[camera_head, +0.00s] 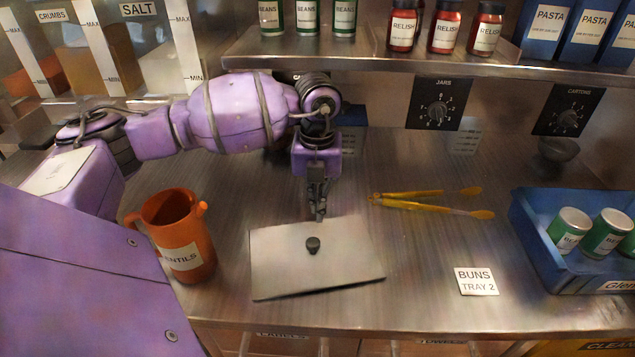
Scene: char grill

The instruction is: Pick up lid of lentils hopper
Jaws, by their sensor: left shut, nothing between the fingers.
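A flat grey square lid (350,262) with a small black knob (313,244) in its middle lies on the metal counter. Nothing written on it shows which hopper it belongs to. My left gripper (319,214) points down at the lid's far edge, behind the knob. Its fingers are shut and empty, and they are apart from the knob. I cannot tell whether the fingertips touch the lid. An orange jug (183,240) with a partly hidden label ending in "ENTILS" stands left of the lid. No hopper labelled lentils shows. My right gripper is not in view.
Yellow tongs (430,203) lie right of my gripper. A blue crate (530,245) with green-labelled cans stands at the right. A "BUNS TRAY 2" label (476,281) marks the counter. A shelf (400,62) with cans and jars overhangs the back. Crumbs and salt hoppers (165,72) stand back left.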

